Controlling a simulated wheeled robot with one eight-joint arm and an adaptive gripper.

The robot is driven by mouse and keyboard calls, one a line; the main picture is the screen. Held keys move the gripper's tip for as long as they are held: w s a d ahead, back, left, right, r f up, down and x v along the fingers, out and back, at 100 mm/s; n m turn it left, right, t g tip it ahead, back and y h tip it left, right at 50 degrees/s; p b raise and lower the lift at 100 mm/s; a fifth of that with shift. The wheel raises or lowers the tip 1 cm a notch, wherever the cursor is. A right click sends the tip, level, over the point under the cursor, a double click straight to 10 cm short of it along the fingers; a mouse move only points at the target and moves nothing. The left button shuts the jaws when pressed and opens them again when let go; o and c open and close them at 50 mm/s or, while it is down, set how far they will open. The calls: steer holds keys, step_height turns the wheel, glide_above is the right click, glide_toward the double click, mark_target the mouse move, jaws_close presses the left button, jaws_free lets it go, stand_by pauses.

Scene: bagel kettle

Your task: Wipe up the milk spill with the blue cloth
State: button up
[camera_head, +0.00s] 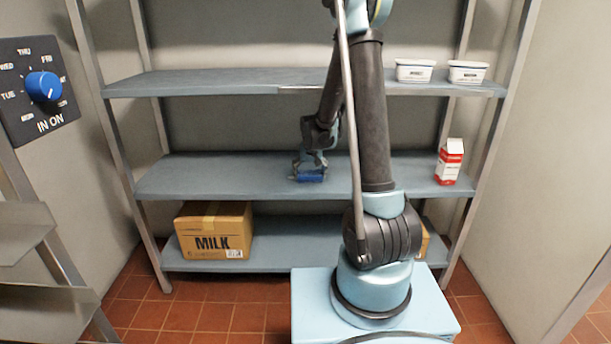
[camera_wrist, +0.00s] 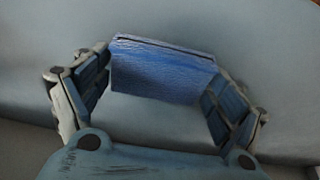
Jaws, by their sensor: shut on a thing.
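The blue cloth (camera_wrist: 162,72) is a folded blue block between the two fingers of my gripper (camera_wrist: 160,85) in the wrist view. My gripper is shut on it. In the head view my gripper (camera_head: 310,168) is low over the middle shelf (camera_head: 220,180), with the blue cloth (camera_head: 309,177) under it at the shelf surface. I cannot tell whether the cloth touches the shelf. I see no milk spill clearly in either view. A red and white milk carton (camera_head: 449,162) stands upright on the right end of the middle shelf.
Two white tubs (camera_head: 414,71) stand on the right of the upper shelf (camera_head: 220,83). A cardboard box marked MILK (camera_head: 213,230) is on the bottom shelf, with another box partly hidden behind my arm. The left of the middle shelf is clear. A dial panel (camera_head: 38,90) is at left.

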mark_target(289, 176)
steer(key=shift+d, duration=0.4)
steer(key=shift+c, duration=0.4)
steer(key=shift+a, duration=0.1)
steer(key=shift+a+r, duration=0.1)
steer(key=shift+a, duration=1.5)
steer(key=shift+w+a+f, duration=0.1)
steer(key=shift+a, duration=2.4)
steer(key=shift+w+a+f, duration=0.1)
steer(key=shift+a, duration=2.35)
steer(key=shift+w+d+r, duration=0.1)
steer(key=shift+w, duration=1)
steer(key=shift+s+d, duration=0.1)
steer(key=shift+d, duration=1.55)
steer(key=shift+c, duration=0.5)
steer(key=shift+d, duration=1.65)
steer(key=shift+s+d+f, duration=0.1)
steer(key=shift+d, duration=1.55)
steer(key=shift+s+d+f, duration=0.1)
steer(key=shift+d, duration=1.5)
